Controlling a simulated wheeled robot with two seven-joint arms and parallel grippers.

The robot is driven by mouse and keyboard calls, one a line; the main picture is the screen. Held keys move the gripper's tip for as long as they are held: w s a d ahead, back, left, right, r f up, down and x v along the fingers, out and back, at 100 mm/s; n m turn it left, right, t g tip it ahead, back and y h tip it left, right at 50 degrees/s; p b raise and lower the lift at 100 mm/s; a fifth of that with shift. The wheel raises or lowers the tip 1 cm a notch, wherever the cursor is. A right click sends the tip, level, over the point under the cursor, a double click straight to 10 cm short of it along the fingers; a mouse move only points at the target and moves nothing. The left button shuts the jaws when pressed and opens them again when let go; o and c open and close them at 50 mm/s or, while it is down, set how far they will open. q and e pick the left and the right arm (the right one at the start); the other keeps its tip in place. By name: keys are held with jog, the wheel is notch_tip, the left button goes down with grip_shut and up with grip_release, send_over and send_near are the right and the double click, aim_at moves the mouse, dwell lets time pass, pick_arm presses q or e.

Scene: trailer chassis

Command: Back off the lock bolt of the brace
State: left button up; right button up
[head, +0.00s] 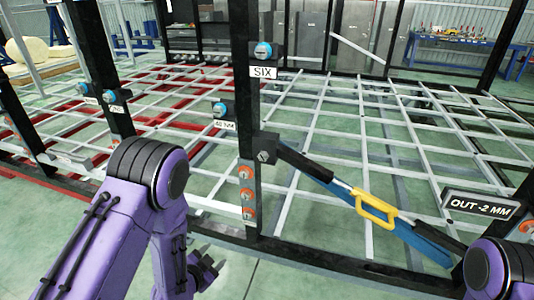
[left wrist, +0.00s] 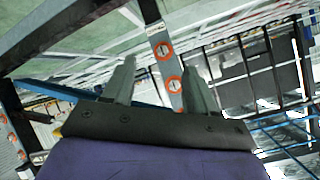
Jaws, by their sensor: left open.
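The brace (head: 412,236) slopes down to the right from a black post, with a black upper tube, a bright rod, a yellow loop handle (head: 376,208) and a blue lower sleeve. A dark block with a bolt head (head: 264,156) sits at its upper end. I cannot tell whether this is the lock bolt. My left gripper (head: 208,266) is low, left of the post and apart from the brace, partly hidden by its own arm. In the left wrist view its open fingers (left wrist: 160,78) have nothing between them; orange discs show beyond. My right gripper is out of view.
The black post (head: 246,80) carries a SIX label (head: 263,72), a blue-capped fitting (head: 263,49) and several orange discs (head: 246,193). A sign reading OUT -2 MM (head: 481,205) stands at the right. A black lower rail (head: 330,262) crosses the front, with green floor before it.

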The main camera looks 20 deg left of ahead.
pick_arm(q)
jog(key=w+d+r+m+t+h, duration=0.1)
jog(key=w+r+m+t+h, duration=0.15)
jog(key=w+r+m, duration=0.6)
jog(key=m+t+h+p, duration=0.1)
jog(key=m+t+h, duration=0.1)
jog(key=m+h, duration=0.4)
send_near(262, 158)
jog(key=shift+m+y, duration=0.65)
jog(key=shift+m, duration=0.1)
jog(key=p+x, duration=0.1)
jog(key=x, duration=0.1)
jog(key=p+x, duration=0.1)
jog(key=x, duration=0.1)
jog(key=r+p+x, duration=0.1)
jog(key=x, duration=0.2)
jog(key=shift+s+d, duration=0.2)
jog(key=shift+d, duration=0.1)
jog(key=shift+w+d+f+p, duration=0.2)
jog(key=shift+w+p, duration=0.15)
jog(key=shift+w, duration=0.2)
jog(key=c, duration=1.1)
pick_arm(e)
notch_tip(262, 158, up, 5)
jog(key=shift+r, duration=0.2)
